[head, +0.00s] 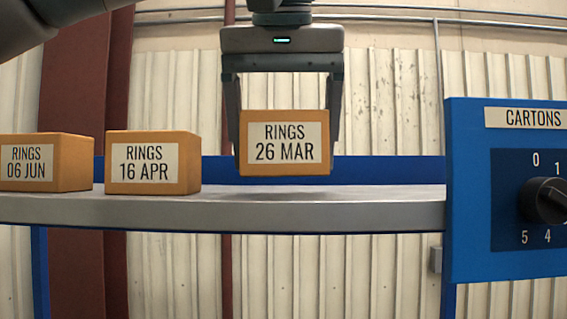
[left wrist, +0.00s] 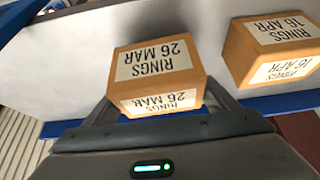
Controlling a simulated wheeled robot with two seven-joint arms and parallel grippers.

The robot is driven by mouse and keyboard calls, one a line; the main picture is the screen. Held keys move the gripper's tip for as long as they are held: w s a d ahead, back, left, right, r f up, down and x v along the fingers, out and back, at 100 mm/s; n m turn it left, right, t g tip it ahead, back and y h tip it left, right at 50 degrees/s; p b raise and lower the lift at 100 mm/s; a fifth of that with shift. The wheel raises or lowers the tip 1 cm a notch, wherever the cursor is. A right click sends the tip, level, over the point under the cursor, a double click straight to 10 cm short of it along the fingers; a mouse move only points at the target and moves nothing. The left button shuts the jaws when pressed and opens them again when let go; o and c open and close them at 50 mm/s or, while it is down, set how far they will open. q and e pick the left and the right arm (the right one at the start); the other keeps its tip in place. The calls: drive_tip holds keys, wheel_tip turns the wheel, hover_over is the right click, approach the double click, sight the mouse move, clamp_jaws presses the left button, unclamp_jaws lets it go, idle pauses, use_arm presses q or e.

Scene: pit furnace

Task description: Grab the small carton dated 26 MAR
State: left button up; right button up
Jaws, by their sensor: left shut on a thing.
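The small orange carton labelled RINGS 26 MAR (head: 284,168) is in the middle of the head view, held a little above the grey shelf (head: 330,208). Its shadow falls on the shelf below it. My left gripper (head: 285,135) comes down from above and is shut on this carton, with one finger on each side. In the left wrist view the same carton (left wrist: 158,68) sits between the fingers (left wrist: 160,105), its label upside down. My right gripper is not in view.
A carton labelled 16 APR (head: 152,188) stands on the shelf to the left, and one labelled 06 JUN (head: 45,185) is farther left. A blue CARTONS panel with a black dial (head: 545,200) stands at the shelf's right end. Bare shelf lies between the 16 APR carton and the panel.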

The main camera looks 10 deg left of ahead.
sight(298, 123)
use_arm(q)
drive_tip(key=d+r, duration=0.1)
drive_tip(key=r, duration=0.2)
drive_tip(key=shift+w+d, duration=0.2)
drive_tip(key=shift+d, duration=0.2)
drive_tip(key=w+d+r+p, duration=0.1)
drive_tip(key=w+d+r, duration=0.1)
drive_tip(key=d+r, duration=0.3)
drive_tip(key=shift+w+d+r+p, duration=0.15)
drive_tip(key=shift+d+r+p, duration=0.25)
drive_tip(key=shift+d, duration=1.95)
